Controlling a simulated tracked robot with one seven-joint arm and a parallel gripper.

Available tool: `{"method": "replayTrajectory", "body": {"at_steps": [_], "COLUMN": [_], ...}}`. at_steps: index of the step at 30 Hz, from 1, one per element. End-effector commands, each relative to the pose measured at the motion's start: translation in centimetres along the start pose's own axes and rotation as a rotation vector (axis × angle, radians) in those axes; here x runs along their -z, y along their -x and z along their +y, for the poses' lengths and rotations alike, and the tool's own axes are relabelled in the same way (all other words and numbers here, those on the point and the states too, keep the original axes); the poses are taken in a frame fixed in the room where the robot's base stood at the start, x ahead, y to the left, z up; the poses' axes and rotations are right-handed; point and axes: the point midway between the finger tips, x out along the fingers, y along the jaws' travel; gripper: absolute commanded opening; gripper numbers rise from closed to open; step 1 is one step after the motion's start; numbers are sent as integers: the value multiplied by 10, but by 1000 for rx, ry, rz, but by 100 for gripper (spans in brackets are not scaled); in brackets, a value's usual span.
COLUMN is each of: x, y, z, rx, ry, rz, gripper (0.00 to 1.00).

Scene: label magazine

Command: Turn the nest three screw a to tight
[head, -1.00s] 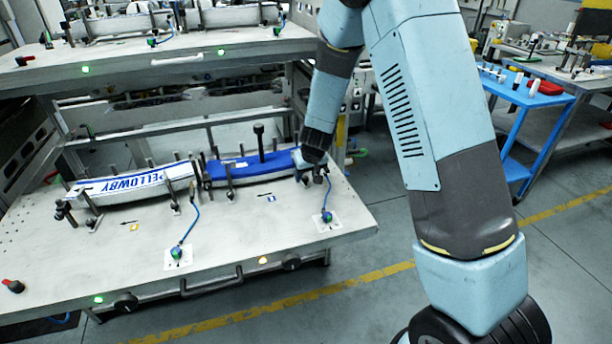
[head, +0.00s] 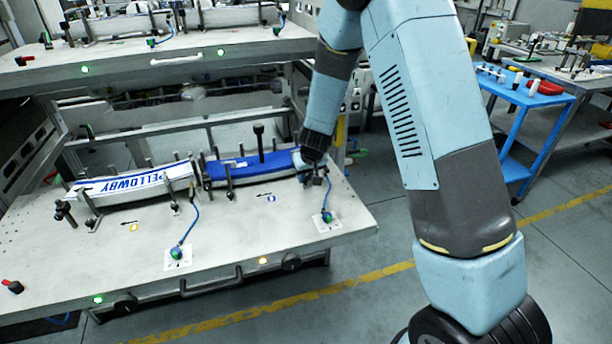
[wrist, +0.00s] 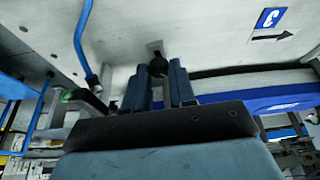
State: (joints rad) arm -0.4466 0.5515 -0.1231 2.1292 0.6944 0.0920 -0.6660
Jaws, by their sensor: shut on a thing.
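My gripper (wrist: 159,88) is at the right end of the lower tray, beside the blue label stack (head: 242,170). In the wrist view its two blue-grey fingers are either side of a small dark round screw head (wrist: 158,67), shut on it. This appears to be screw a of nest three; a blue number sign (wrist: 270,18) with an arrow shows on the tray near it. In the head view my gripper (head: 315,178) hides the screw, and its turn angle cannot be told.
The lower tray (head: 230,240) also bears a white stack marked PELLOWBY (head: 135,185), upright posts and blue cables with green-lit connectors. A tall black-topped post (head: 259,140) stands behind the blue stack. An upper tray (head: 150,65) overhangs the back. A blue trolley (head: 520,95) stands right.

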Motion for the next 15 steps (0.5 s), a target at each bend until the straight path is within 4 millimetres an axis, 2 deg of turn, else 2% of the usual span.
{"method": "replayTrajectory", "body": {"at_steps": [15], "x": [0], "y": [0], "z": [-2], "rx": [-37], "ry": [-84], "rz": [0], "gripper": [0]}}
